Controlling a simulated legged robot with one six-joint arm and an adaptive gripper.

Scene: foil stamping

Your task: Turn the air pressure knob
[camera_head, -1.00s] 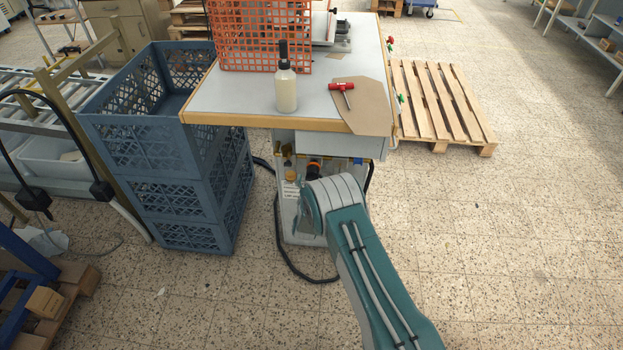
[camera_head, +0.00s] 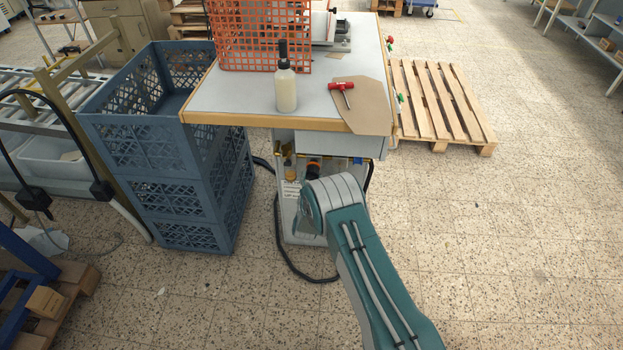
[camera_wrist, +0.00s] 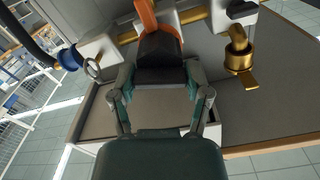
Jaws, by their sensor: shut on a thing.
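The air pressure knob (camera_wrist: 160,72) is black, with an orange body (camera_wrist: 155,22) behind it, in the upper middle of the wrist view. My gripper (camera_wrist: 161,84) has its two fingers on either side of the knob and is shut on it. In the head view the knob's orange and black unit (camera_head: 313,166) shows under the worktable, just above my arm. My gripper is hidden behind my arm there.
Brass fittings (camera_wrist: 239,55) stand right of the knob, and a blue-collared hose joint (camera_wrist: 70,59) stands left. The worktable (camera_head: 230,95) overhangs the knob. Stacked blue crates (camera_head: 185,205) stand at left.

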